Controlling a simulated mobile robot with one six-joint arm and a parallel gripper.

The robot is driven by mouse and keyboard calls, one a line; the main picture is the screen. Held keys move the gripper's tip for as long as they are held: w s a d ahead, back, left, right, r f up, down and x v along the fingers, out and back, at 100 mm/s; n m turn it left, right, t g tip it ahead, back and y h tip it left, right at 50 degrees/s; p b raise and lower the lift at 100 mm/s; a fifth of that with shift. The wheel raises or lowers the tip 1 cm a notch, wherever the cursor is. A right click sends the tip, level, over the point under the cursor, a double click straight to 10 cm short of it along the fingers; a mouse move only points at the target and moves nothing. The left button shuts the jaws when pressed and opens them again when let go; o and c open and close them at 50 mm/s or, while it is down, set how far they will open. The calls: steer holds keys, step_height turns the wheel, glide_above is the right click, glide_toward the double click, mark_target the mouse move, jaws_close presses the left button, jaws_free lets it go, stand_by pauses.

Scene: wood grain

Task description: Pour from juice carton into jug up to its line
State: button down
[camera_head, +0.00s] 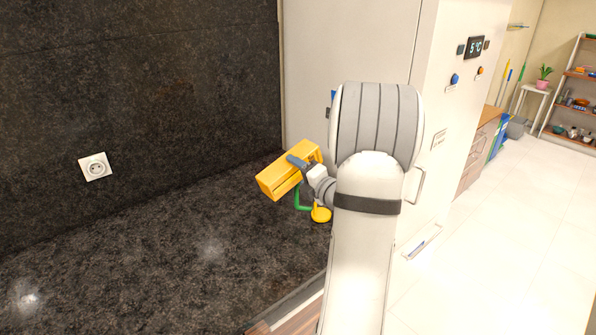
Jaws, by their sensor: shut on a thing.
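The juice carton (275,182) is a yellow-orange box, tilted well over so that it lies nearly on its side above the counter. My gripper (302,164) is shut on it near its right part. Below and right of the carton are a green handle-like part and a yellow rounded part, which look like the jug (321,215). Most of it is hidden behind my gripper and arm. Its line, the level inside and any stream of juice cannot be seen. I cannot tell whether the carton's spout is over the jug's mouth.
The dark speckled counter (150,260) is clear to the left. A dark wall with a socket (95,166) stands behind it. A tall white fridge (440,110) is close on the right. The counter's front edge runs below my arm.

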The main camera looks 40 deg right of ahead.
steer(key=shift+f+m+p, duration=0.6)
steer(key=shift+m+p, duration=0.1)
steer(key=shift+m, duration=0.1)
stand_by(1.6)
steer(key=shift+d+r+m+p, duration=0.15)
steer(key=shift+r+m+p, duration=0.3)
steer(key=shift+p, duration=0.55)
stand_by(1.3)
steer(key=shift+n+b, duration=0.85)
steer(key=shift+b, duration=0.2)
steer(key=shift+r+n+b, duration=0.5)
steer(key=shift+n+b, duration=0.2)
steer(key=shift+n, duration=0.3)
steer(key=shift+r, duration=0.1)
